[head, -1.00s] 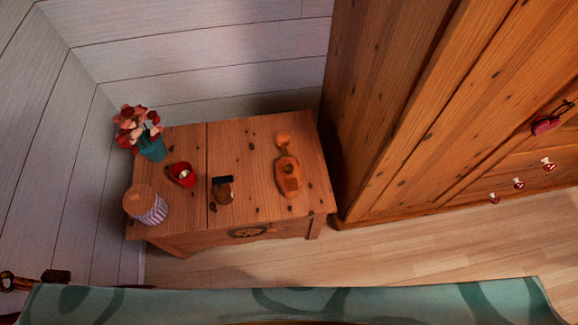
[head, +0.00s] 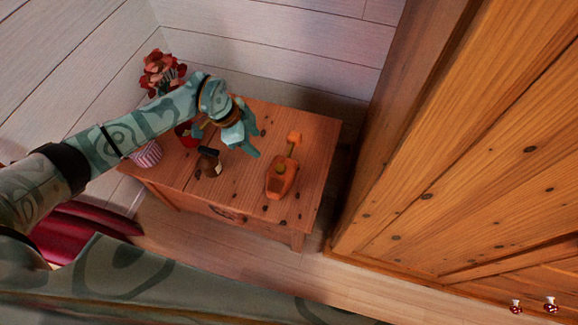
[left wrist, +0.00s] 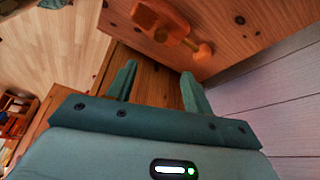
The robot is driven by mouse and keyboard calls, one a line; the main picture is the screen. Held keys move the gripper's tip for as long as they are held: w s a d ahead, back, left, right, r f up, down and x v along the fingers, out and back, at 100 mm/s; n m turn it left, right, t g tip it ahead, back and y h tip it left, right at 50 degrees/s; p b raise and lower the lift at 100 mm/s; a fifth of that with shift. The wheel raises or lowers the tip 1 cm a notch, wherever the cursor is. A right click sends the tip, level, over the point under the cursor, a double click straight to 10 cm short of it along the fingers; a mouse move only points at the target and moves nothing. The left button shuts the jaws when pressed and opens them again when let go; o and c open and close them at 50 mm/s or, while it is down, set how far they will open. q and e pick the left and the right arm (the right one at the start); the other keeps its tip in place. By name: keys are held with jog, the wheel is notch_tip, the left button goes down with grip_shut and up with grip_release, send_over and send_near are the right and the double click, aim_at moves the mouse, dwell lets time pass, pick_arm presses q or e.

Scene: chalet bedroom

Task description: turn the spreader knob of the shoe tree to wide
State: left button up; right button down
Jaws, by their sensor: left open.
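The orange-brown wooden shoe tree (head: 281,184) lies on the right part of the wooden chest top (head: 314,150). A narrow rod joins its body to a small heel piece (head: 295,137) toward the wall. A small yellowish knob (head: 281,169) shows on its body. My left gripper (head: 250,134) is open and empty above the chest, left of the shoe tree and apart from it. In the left wrist view the shoe tree (left wrist: 158,19) lies beyond the open fingers (left wrist: 158,73). The knob's setting is too small to read. My right gripper is out of view.
A brown object with a black top (head: 209,163) stands below my left gripper. A striped jar (head: 147,154), a partly hidden red dish (head: 184,137) and red flowers (head: 162,73) are by the left arm. A tall wardrobe (head: 440,150) stands right of the chest.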

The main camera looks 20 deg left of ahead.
pick_arm(q)
jog(key=f, duration=0.1)
jog(key=b, duration=0.7)
send_near(280, 168)
jog(key=x, duration=0.5)
jog(key=shift+f, duration=0.35)
jog(key=shift+b+x, duration=0.6)
jog(key=shift+x, duration=0.55)
jog(key=shift+w+d+f, duration=0.15)
jog(key=shift+d+f, duration=0.1)
jog(key=shift+f, duration=0.05)
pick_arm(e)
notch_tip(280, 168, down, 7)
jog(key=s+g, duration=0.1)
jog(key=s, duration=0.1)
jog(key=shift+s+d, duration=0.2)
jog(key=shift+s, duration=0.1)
pick_arm(q)
jog(key=c, duration=1)
jog(key=shift+o, duration=0.2)
